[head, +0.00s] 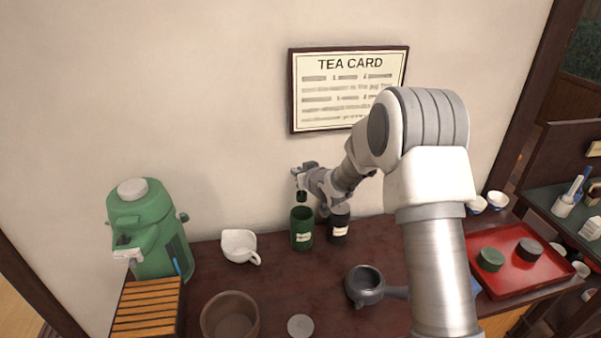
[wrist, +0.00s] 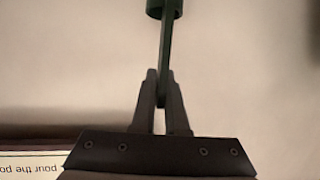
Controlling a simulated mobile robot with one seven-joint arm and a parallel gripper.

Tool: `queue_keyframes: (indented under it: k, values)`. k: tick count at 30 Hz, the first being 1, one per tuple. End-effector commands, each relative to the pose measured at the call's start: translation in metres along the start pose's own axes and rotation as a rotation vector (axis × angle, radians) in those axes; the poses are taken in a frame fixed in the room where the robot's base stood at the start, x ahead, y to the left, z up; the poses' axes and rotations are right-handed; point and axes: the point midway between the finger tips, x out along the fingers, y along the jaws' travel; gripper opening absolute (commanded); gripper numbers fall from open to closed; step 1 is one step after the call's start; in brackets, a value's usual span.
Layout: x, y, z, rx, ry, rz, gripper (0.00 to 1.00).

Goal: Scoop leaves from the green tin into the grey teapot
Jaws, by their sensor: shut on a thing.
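The green tin (head: 302,232) stands on the dark table near the wall, with a pale label on its front. Its inside cannot be made out. My gripper (head: 303,174) is above it, shut on a dark green scoop (head: 301,196). The scoop hangs just over the tin's top; whether it holds leaves cannot be told. In the wrist view my gripper (wrist: 161,90) pinches the scoop's thin handle (wrist: 165,48), with its cup end (wrist: 164,8) at the top edge. The grey teapot (head: 365,284) stands nearer, to the right, open on top, handle pointing right.
A black tin (head: 339,226) stands right beside the green one. A white spouted cup (head: 240,246) is to the left. A brown bowl (head: 230,316) and grey disc (head: 301,326) lie in front. A red tray (head: 525,275) holds two lids. A green dispenser (head: 150,225) stands left.

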Motion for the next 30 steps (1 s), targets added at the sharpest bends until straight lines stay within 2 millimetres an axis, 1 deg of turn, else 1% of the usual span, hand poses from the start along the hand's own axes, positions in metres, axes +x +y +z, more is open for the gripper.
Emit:
queue_keyframes:
  k: [5,11,30]
  values:
    - [0.002,0.0,0.004,0.0,-0.001,-0.001,0.0]
    - [0.006,-0.001,0.013,-0.001,-0.001,-0.001,0.0]
    - [0.026,0.0,0.063,0.0,0.0,-0.001,0.0]
